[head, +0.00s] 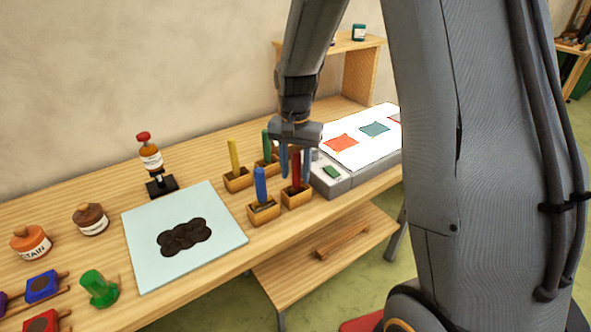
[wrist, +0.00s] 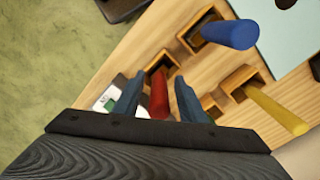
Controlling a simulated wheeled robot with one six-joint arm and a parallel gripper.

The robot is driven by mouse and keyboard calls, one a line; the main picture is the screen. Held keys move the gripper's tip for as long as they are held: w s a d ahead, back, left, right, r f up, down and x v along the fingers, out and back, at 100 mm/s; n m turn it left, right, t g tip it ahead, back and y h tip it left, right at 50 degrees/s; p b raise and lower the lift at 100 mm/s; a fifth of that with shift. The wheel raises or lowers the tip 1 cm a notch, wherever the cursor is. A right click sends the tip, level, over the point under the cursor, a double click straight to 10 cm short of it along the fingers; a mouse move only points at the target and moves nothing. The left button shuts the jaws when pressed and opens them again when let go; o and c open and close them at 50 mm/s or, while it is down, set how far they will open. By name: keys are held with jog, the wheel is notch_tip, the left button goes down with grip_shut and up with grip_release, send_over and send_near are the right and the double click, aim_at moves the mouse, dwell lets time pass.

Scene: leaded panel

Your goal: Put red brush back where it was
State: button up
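The red brush (head: 296,168) stands upright in a small wooden holder (head: 297,197) on the bench. My gripper (head: 295,175) is above this holder, pointing down, with one finger on each side of the red handle. In the wrist view the red brush (wrist: 158,97) shows between the two blue-grey fingers of my gripper (wrist: 158,84), with a gap on both sides. The gripper is open. The brush's lower end is hidden inside its holder (wrist: 162,66).
A blue brush (head: 260,185), a yellow brush (head: 234,157) and a green brush (head: 266,146) stand close by in similar holders. A white light panel (head: 365,150) lies to the right. A pale blue board (head: 140,225) with dark discs lies left. Jars stand farther left.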

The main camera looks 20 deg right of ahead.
notch_tip(320, 180, up, 11)
jog(key=b, duration=0.3)
jog(key=shift+r, duration=0.35)
jog(key=shift+s+r, duration=0.1)
jog(key=s+f+n, duration=0.3)
jog(key=s+f, duration=0.2)
jog(key=s, duration=0.3)
jog(key=s+f+n+t, duration=0.1)
jog(key=s+f+n, duration=0.3)
jog(key=s+f, duration=0.2)
jog(key=s, duration=0.2)
jog(key=shift+s+d+f, duration=0.15)
jog(key=shift+s, duration=0.15)
